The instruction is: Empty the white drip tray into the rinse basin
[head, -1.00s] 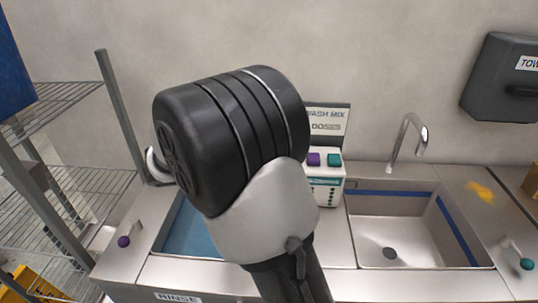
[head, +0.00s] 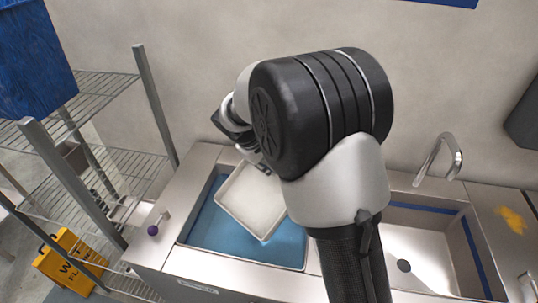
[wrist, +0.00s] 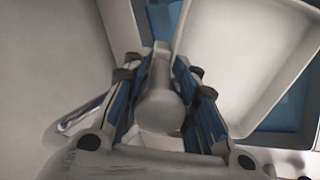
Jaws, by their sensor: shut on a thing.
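The white drip tray (head: 255,203) is over the blue-water rinse basin (head: 208,228) in the head view, and it looks tilted, with one corner low toward the front. My gripper (head: 258,163) is at the tray's back edge, partly hidden behind my own arm. In the wrist view my gripper (wrist: 160,85) has its blue-lined fingers shut around a pale rounded handle (wrist: 158,108), and the tray (wrist: 245,55) extends beyond it to the upper right. I cannot tell whether any liquid is left in the tray.
A second, empty sink (head: 425,250) with a faucet (head: 440,155) is to the right. A wire rack (head: 95,90) with a blue bin (head: 30,60) stands left. A purple-knobbed lever (head: 153,229) is at the counter's left end. A yellow floor sign (head: 70,260) stands below.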

